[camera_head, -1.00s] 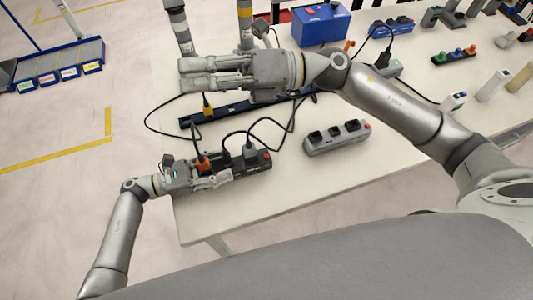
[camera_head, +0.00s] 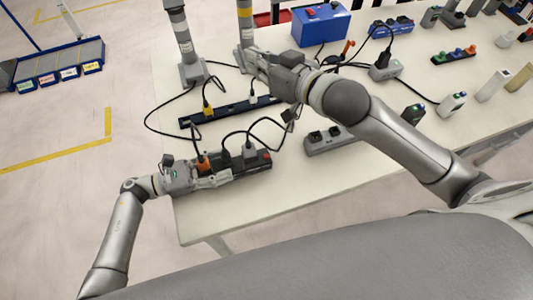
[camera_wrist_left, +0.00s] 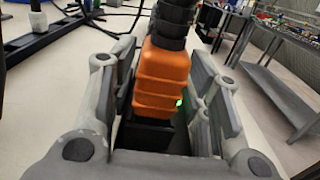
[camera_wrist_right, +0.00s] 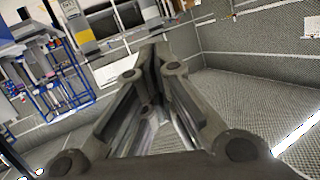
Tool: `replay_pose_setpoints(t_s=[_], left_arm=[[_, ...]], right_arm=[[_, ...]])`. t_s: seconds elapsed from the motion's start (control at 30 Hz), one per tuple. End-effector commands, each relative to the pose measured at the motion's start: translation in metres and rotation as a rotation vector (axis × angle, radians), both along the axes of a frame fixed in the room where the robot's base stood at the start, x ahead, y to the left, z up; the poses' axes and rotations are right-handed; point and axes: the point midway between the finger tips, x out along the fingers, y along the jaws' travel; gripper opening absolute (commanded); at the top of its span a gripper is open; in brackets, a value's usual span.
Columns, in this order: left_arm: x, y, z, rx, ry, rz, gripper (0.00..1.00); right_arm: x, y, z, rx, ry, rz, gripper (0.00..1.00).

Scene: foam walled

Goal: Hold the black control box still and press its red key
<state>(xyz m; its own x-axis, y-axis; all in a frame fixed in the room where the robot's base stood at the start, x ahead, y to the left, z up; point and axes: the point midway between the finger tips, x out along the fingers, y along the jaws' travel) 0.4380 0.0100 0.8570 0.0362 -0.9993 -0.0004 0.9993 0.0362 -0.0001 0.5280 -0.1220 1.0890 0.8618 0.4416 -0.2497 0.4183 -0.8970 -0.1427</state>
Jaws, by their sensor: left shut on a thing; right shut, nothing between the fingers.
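The black control box (camera_head: 236,164) lies near the table's left front corner in the head view, with plugs and cables in its top. Its red key (camera_head: 267,157) is at the right end. My left gripper (camera_head: 218,174) is shut on the box, one finger along its near side. The left wrist view shows the fingers on either side of an orange plug (camera_wrist_left: 162,80), with black casing (camera_wrist_left: 150,136) below. My right gripper (camera_head: 253,58) is shut and empty above the back of the table, well away from the red key; its fingers also meet in the right wrist view (camera_wrist_right: 153,62).
A grey power strip (camera_head: 331,140) lies right of the box, and a long dark strip (camera_head: 232,110) lies behind it. Black cables loop between them. Two posts (camera_head: 187,52) stand at the back left. The table front (camera_head: 225,205) is clear.

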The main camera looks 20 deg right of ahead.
Motion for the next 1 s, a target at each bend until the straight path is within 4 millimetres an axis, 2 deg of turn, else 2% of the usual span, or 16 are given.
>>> replay_pose_setpoints(t_s=[0.1,0.2,0.4,0.57,1.0], left_arm=[[0.000,0.000,0.000,0.001,0.000,0.000,0.14],[0.000,0.000,0.000,0.001,0.000,0.000,0.14],[0.000,0.000,0.000,0.001,0.000,0.000,0.14],[0.000,0.000,0.000,0.001,0.000,0.000,0.14],[0.000,0.000,0.000,0.000,0.001,0.000,0.14]], right_arm=[[-0.023,-0.002,-0.038,0.094,0.254,-0.046,0.00],[-0.045,-0.002,-0.064,0.147,0.435,-0.081,0.00],[-0.078,-0.002,-0.093,0.197,0.664,-0.127,0.00],[-0.088,-0.002,-0.099,0.206,0.721,-0.139,0.00],[-0.088,-0.003,-0.105,0.205,0.725,-0.140,0.00]])
